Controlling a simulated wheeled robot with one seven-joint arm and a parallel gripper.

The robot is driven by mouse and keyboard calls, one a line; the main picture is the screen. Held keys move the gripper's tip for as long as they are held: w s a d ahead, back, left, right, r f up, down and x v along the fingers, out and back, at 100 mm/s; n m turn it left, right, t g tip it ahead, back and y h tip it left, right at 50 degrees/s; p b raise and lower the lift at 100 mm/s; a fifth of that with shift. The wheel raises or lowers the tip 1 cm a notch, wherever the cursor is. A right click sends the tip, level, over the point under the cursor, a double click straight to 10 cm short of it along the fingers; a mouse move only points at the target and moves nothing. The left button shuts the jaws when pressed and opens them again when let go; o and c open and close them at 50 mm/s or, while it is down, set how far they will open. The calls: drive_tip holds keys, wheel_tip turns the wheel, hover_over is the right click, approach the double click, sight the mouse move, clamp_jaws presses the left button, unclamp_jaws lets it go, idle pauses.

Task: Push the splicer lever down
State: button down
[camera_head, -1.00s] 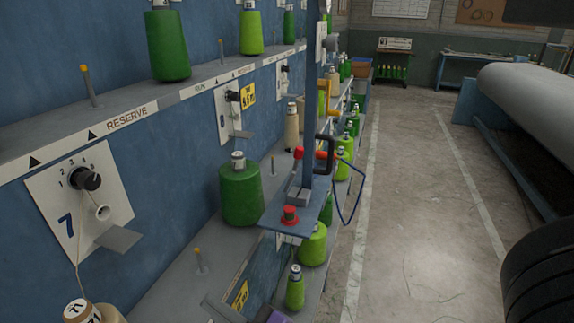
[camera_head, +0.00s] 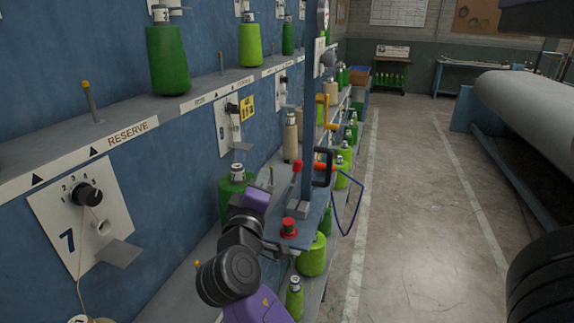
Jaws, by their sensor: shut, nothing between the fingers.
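The splicer stands on a blue bracket plate (camera_head: 315,215) at the middle of the head view. Its lever (camera_head: 297,168) has a red tip and stands raised above a small grey block (camera_head: 298,209). A red button (camera_head: 289,228) sits at the front of the plate. My gripper (camera_head: 257,200) is at the end of my dark grey and purple arm, just left of the splicer. It is lower than the lever's tip and appears apart from it. The gripper is shut and empty; its fingertips are hard to make out.
A green cone (camera_head: 230,203) stands behind my arm, partly hidden. A blue upright post (camera_head: 309,80) and a black loop handle (camera_head: 325,165) are close to the lever. Lime cones (camera_head: 312,257) stand below the plate. The floor aisle (camera_head: 410,220) on the right is clear.

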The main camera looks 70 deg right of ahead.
drive_tip(key=shift+s+d+f+g, duration=0.1)
drive_tip(key=shift+s+d+g, duration=0.05)
drive_tip(key=shift+s+g, duration=0.15)
drive_tip(key=s+d+p, duration=0.1)
drive_tip(key=d+p, duration=0.3)
drive_tip(key=d, duration=0.5)
drive_tip(key=shift+d+f, duration=0.2)
drive_tip(key=shift+f, duration=0.15)
drive_tip(key=shift+s+f, duration=0.1)
drive_tip(key=shift+s, duration=0.05)
idle(0.3)
